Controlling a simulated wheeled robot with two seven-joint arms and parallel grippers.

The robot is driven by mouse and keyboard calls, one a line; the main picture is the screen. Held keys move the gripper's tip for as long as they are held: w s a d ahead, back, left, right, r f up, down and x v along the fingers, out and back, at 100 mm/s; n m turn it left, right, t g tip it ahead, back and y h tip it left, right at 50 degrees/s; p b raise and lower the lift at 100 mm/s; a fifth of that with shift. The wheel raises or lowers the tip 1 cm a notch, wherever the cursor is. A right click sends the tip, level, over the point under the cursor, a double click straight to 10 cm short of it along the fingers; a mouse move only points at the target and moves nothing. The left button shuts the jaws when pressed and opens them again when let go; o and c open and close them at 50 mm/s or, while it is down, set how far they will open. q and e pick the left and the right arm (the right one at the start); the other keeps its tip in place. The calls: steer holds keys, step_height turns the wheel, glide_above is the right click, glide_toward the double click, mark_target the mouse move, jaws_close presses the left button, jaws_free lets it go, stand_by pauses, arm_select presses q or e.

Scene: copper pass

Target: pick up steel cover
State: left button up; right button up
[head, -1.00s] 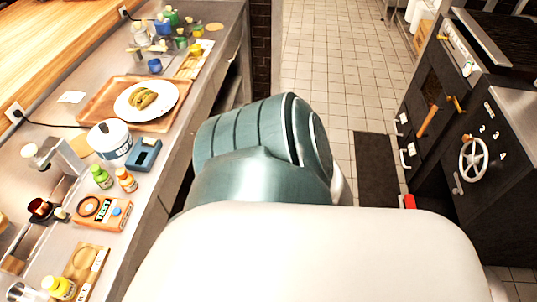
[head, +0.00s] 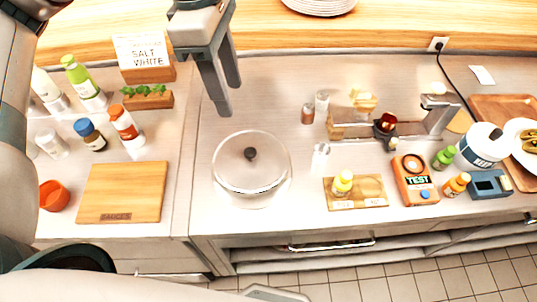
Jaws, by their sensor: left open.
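The steel cover (head: 270,165) is round and shiny, with a black knob on top. It sits on the steel counter (head: 290,100) at the centre left of the head view. Whether anything lies under it I cannot tell. My left gripper (head: 229,97) hangs above and behind the cover with its fingers pointing down. It is open and empty, apart from the cover. My right gripper is not in view.
A wooden board (head: 122,193) and several bottles stand to the left. A small wooden tray (head: 357,203) with a yellow bottle stands to the right, near an orange test device (head: 414,187). Bare counter lies around the cover.

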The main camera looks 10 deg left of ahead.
arm_select(q)
steer(key=shift+f, duration=0.15)
steer(key=p, duration=0.4)
glide_above(250, 152)
steer(key=a, duration=0.1)
steer(key=f, duration=1)
steer(key=shift+s+a+f, duration=0.15)
steer(key=shift+s+f, duration=0.05)
steer(key=shift+f, duration=0.75)
steer(key=shift+w+d+f+p, duration=0.1)
steer(key=shift+d+f+p, duration=0.1)
steer(key=shift+f+p, duration=0.6)
steer(key=shift+w+d+f+p, duration=0.1)
steer(key=shift+d+f+p, duration=0.05)
steer(key=shift+f+p, duration=0.45)
steer(key=shift+d+f+p, duration=0.15)
steer(key=shift+f+p, duration=0.35)
steer(key=shift+f, duration=0.65)
